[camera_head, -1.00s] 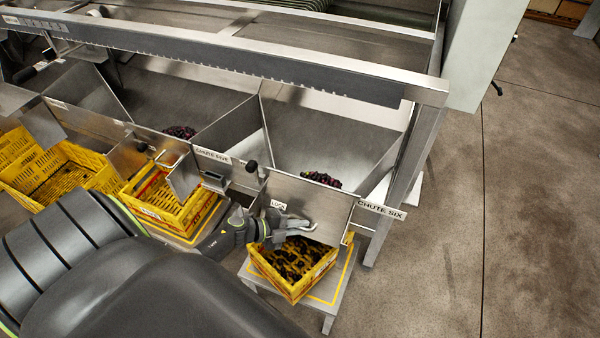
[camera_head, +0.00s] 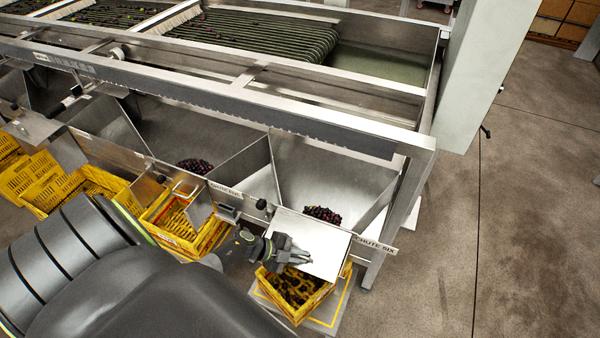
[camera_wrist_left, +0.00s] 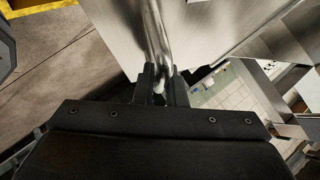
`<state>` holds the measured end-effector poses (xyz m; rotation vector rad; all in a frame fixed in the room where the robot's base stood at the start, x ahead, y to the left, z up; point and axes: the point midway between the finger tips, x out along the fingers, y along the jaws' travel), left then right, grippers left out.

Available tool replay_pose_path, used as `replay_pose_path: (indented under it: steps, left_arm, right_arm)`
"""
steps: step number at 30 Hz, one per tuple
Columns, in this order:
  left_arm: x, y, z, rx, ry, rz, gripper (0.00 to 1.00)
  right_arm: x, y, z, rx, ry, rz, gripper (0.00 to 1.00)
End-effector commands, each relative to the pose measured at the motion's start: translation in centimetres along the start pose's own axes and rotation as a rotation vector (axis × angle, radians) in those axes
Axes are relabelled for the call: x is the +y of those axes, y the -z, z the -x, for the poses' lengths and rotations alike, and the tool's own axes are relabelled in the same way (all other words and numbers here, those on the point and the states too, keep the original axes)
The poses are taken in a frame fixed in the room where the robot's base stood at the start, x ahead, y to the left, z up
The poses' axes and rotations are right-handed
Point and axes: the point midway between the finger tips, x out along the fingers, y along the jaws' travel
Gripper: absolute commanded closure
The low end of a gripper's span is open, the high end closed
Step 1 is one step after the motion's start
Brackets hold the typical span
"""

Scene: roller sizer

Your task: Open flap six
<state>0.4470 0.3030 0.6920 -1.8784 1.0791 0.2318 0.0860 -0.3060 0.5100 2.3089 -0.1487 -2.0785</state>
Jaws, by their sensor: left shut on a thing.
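Flap six (camera_head: 322,243) is a flat metal plate at the front of the chute beside the CHUTE SIX sign (camera_head: 376,246). It looks tilted outward, its face bright, over a yellow crate (camera_head: 320,300) with dark fruit. My left gripper (camera_head: 300,256) is at the flap's front, shut on its handle. In the left wrist view the curved metal handle (camera_wrist_left: 154,35) runs down between the fingers (camera_wrist_left: 160,88), with the flap's plate (camera_wrist_left: 205,30) beyond. A pile of dark fruit (camera_head: 322,214) lies in the chute behind the flap. My right gripper is out of view.
The neighbouring chute to the left holds another fruit pile (camera_head: 195,166), with a yellow crate (camera_head: 172,240) below its flap. A metal leg (camera_head: 376,268) of the frame stands right of flap six. The floor on the right is clear.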

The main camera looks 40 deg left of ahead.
Motion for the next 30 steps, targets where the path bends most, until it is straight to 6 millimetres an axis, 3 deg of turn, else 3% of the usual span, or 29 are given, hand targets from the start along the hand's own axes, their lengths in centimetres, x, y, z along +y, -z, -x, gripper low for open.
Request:
replay_pose_path:
  steps: [6, 24, 25, 30]
  left_arm:
    - [-1.0, 0.7, 0.7, 0.001, 0.002, -0.005, 1.0]
    - [-1.3, 0.8, 0.8, 0.001, 0.006, -0.008, 1.0]
    - [-1.3, 0.8, 0.8, 0.001, 0.006, -0.008, 0.85]
    - [-1.2, 0.8, 0.8, 0.001, 0.004, -0.006, 0.67]
  right_arm:
    - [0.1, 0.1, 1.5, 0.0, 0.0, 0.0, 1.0]
    - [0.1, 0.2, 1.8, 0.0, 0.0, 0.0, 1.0]
    - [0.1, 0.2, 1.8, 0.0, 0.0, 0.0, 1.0]
    - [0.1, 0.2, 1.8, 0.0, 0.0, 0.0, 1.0]
